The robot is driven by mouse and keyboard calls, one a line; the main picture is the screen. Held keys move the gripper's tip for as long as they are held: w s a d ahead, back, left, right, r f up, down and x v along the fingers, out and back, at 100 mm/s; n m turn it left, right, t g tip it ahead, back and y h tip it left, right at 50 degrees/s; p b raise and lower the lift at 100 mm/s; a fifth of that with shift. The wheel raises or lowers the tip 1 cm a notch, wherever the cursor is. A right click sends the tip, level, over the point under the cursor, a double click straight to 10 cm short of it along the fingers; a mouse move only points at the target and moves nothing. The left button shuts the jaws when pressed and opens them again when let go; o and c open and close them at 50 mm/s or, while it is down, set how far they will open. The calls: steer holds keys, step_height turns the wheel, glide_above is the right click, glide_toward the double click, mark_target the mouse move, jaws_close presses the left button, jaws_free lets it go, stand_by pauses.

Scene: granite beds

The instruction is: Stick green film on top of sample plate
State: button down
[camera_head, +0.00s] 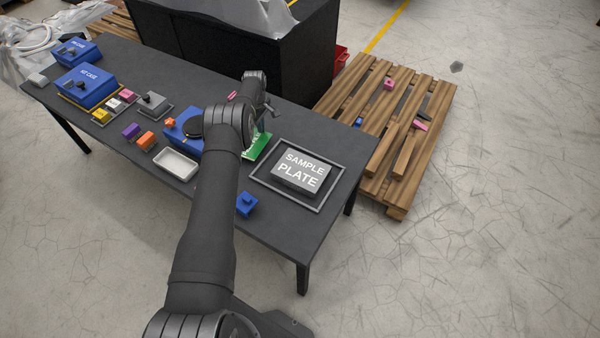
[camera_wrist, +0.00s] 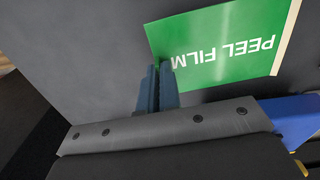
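The green film (camera_head: 257,147) is at the right of the blue box on the dark table, left of the sample plate. In the wrist view it is a flat green sheet (camera_wrist: 225,45) with upside-down "PEEL FILM" lettering and a pale strip along its right edge. My gripper (camera_wrist: 159,68) has its fingers close together at the film's left edge and looks shut on it. I cannot tell whether the film touches the table. The sample plate (camera_head: 302,169) is a grey block with white lettering, lying inside a grey frame (camera_head: 330,201); its top shows no film.
A white tray (camera_head: 177,164), a blue block (camera_head: 246,204), orange and purple blocks (camera_head: 146,140) and blue cases (camera_head: 86,84) stand on the table (camera_head: 265,232). A wooden pallet (camera_head: 410,150) lies on the floor at right. My arm hides part of the table's middle.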

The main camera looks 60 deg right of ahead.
steer(key=shift+d+r, duration=0.1)
steer(key=shift+r, duration=0.4)
stand_by(0.3)
steer(key=shift+r, duration=2.45)
steer(key=s+a+r+m, duration=0.1)
steer(key=s+a+m, duration=0.2)
steer(key=s+m, duration=0.3)
steer(key=s+a+r+m, duration=0.2)
steer(key=s+m, duration=0.4)
steer(key=s, duration=0.8)
steer(key=s+a+r+m, duration=0.2)
steer(key=s+a+m, duration=0.2)
steer(key=s+m, duration=0.3)
steer(key=s, duration=0.3)
steer(key=shift+s+r, duration=0.25)
steer(key=shift+s, duration=0.05)
steer(key=shift+f, duration=0.1)
